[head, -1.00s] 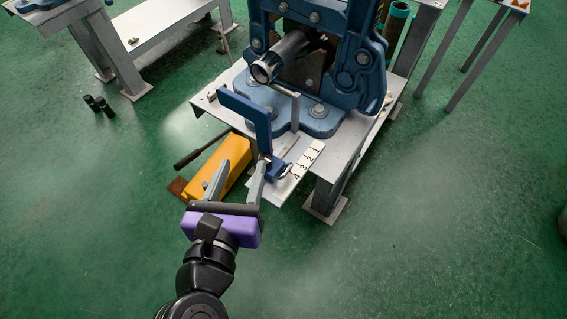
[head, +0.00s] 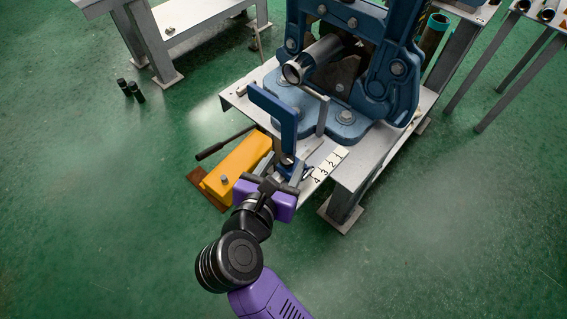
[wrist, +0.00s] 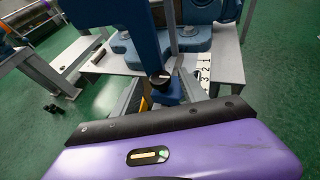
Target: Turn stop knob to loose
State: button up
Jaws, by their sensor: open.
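The blue upright stop plate (head: 284,118) stands at the front of the vise, above a flat rail with a numbered scale (head: 326,168). At its foot is a small dark knob (wrist: 160,78), seen in the wrist view below the blue plate. My gripper (head: 281,174) is at the foot of the stop, with its purple body just in front. In the wrist view my gripper (wrist: 162,88) is open, its grey fingers to either side of the knob area. I cannot tell whether a finger touches the knob.
A yellow-orange block (head: 240,168) with a dark lever lies close left of my gripper. The large blue vise (head: 345,118) holds a metal pipe (head: 312,60) behind the stop. A steel table leg (head: 342,205) stands to the right. The green floor in front is open.

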grip_shut()
jog(key=shift+d+r+p, duration=0.1)
jog(key=shift+d+p, duration=0.05)
jog(key=shift+p, duration=0.3)
jog(key=n+y+p, duration=0.1)
jog(key=p, duration=0.1)
jog(key=n+y+p, duration=0.1)
jog(key=shift+d+r+y+p, duration=0.15)
jog(key=shift+d+y+p, duration=0.1)
jog(key=shift+y+p, duration=0.1)
jog(key=n+y+p, duration=0.2)
jog(key=p, duration=0.3)
jog(key=shift+d+y+p, duration=0.15)
jog(key=shift+y+p, duration=0.1)
jog(key=shift+p, duration=0.05)
jog(key=shift+d+r+n+y+p, duration=0.1)
jog(key=shift+n+y+p, duration=0.45)
jog(key=shift+p, duration=0.65)
jog(key=n+y+p, duration=0.1)
jog(key=p, duration=0.4)
jog(key=shift+d+f+n+g+y+p, duration=0.15)
jog(key=shift+f+n+g+y+p, duration=0.35)
jog(key=shift+p, duration=1.75)
